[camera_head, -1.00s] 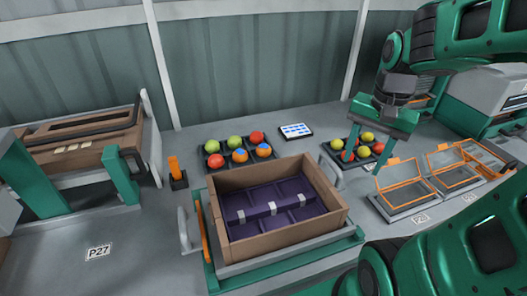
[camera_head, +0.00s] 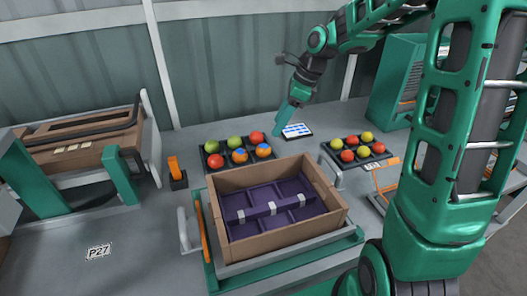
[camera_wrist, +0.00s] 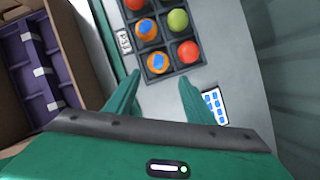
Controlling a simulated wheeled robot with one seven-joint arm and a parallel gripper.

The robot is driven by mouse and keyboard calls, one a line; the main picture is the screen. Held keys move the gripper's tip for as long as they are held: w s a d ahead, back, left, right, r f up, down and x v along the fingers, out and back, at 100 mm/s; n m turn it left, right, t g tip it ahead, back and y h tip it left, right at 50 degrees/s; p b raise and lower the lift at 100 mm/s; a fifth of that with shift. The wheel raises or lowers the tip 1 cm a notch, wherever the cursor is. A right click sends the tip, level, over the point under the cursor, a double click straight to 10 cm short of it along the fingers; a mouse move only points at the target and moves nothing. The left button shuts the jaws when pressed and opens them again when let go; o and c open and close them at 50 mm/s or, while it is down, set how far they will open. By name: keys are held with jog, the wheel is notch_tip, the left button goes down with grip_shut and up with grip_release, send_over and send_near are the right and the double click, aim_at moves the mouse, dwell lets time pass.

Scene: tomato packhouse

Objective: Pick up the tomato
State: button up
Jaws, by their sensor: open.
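A dark tray (camera_head: 226,164) left of centre holds several tomatoes: green ones, a plain red one (camera_head: 215,160) at the front left, another red one (camera_head: 257,136) at the back right, and two orange-red ones (camera_head: 239,155) with blue patches. The tray (camera_wrist: 141,50) also shows at the top of the wrist view, with a red tomato (camera_wrist: 188,52) at its near corner. My gripper (camera_head: 278,133) is just right of this tray, pointing down. Which tomato is meant is not shown.
A brown box (camera_head: 277,232) with a purple divided insert stands in front of the tray. A second tray (camera_head: 335,160) holds red and yellow tomatoes at right. An orange-framed wire rack (camera_head: 386,178) is partly hidden by my arm.

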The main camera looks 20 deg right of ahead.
send_over(265, 146)
jog(key=d, duration=0.3)
jog(key=f, duration=0.4)
jog(key=shift+s+a+f, duration=0.25)
jog(key=shift+s+f, duration=0.05)
jog(key=shift+s, duration=0.05)
jog(key=shift+a+x, duration=0.15)
jog(key=shift+x, duration=1.15)
jog(key=shift+a+x, duration=0.1)
jog(key=shift+x, duration=1.2)
jog(key=shift+r, duration=0.1)
jog(key=shift+c, duration=0.3)
jog(key=c, duration=0.5)
